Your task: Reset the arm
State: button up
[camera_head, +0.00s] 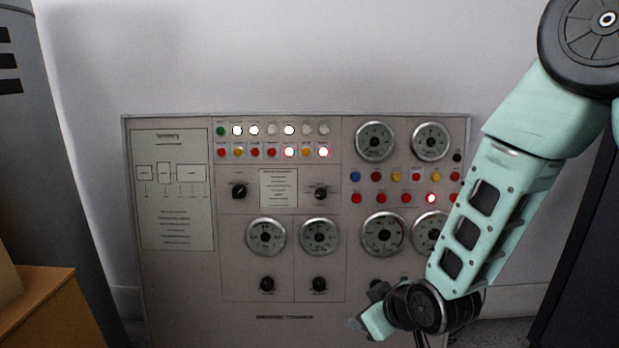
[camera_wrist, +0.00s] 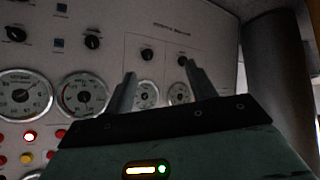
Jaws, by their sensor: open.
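My arm (camera_head: 490,215) comes down from the upper right of the head view, in front of the right part of a control panel (camera_head: 230,302). Its wrist is low, near the panel's lower right. The fingers are not clear in the head view. In the wrist view my gripper (camera_wrist: 160,90) shows two dark fingers set wide apart, with nothing between them. The panel (camera_wrist: 205,45) stands behind the fingers, with gauges and knobs on it. I cannot tell how far the fingers are from its face.
The panel carries round gauges (camera_head: 266,237), knobs (camera_head: 240,191) and rows of coloured lamps, several lit. A grey cabinet (camera_head: 60,170) and an orange-brown box (camera_head: 45,310) stand at the left. A dark cabinet (camera_head: 580,270) stands at the right. A dark column (camera_wrist: 275,75) shows in the wrist view.

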jog(key=s+d+r+g+h+p, duration=0.1)
jog(key=s+r+g+h+p, duration=0.2)
jog(key=s+r, duration=0.8)
jog(key=s+d+r+g+h+p, duration=0.1)
jog(key=s+d+r+g+p, duration=0.35)
jog(key=s, duration=1.05)
notch_tip(320, 180, up, 39)
jog(key=a+p, duration=0.2)
jog(key=p, duration=3.2)
jog(key=shift+w+a+f, duration=0.15)
jog(key=shift+w+a, duration=0.15)
jog(key=shift+a, duration=0.1)
